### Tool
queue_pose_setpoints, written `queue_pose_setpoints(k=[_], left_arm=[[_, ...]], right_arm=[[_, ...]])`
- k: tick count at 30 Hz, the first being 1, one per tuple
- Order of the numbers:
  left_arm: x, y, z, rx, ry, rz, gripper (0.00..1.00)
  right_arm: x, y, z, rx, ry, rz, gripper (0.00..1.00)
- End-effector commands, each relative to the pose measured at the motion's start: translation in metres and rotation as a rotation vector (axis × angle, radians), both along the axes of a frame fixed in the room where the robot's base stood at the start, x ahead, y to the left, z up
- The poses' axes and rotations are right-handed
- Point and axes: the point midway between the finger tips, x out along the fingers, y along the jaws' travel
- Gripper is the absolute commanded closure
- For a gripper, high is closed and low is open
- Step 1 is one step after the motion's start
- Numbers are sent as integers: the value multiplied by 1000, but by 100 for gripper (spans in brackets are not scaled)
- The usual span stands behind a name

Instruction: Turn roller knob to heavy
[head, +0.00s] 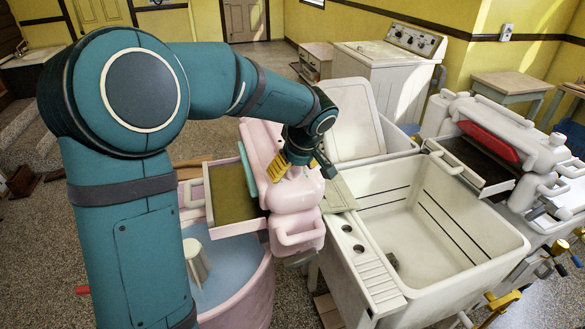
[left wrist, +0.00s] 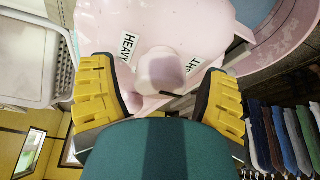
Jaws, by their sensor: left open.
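The pink wringer head (head: 291,193) stands above a pink washer tub (head: 240,290) in the head view. In the left wrist view its pink roller knob (left wrist: 168,72) shows near the middle. A label reading HEAVY (left wrist: 127,47) is to the knob's left; a second label (left wrist: 193,67), partly covered by the knob, is to its right. My left gripper (head: 299,166) is over the top of the wringer head. In the left wrist view its yellow-padded fingers (left wrist: 160,92) are apart, one on each side of the knob. I cannot tell whether they touch it. My right gripper does not show.
A drain tray (head: 233,195) juts from the wringer's left side. A cream double sink (head: 420,220) stands close on the right, and another wringer with a red roller (head: 489,141) is beyond it. A white washer (head: 382,68) stands behind. Speckled floor is open at the back.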

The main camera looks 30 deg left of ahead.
Motion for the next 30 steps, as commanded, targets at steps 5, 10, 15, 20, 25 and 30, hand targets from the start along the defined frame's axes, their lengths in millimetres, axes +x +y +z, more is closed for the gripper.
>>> queue_pose_setpoints(k=[5, 10, 15, 20, 25, 30], left_arm=[[0, 0, 0, 0, 0, 0, 58], [0, 0, 0, 0, 0, 0, 92], [0, 0, 0, 0, 0, -10, 92], [0, 0, -1, -1, 0, -54, 92], [0, -1, -1, -1, 0, -154, 92], [0, 0, -2, -1, 0, -297, 92]], right_arm=[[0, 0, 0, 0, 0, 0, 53], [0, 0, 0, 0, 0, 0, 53], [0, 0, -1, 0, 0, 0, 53], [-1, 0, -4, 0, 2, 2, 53], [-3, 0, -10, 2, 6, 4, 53], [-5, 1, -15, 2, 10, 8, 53]])
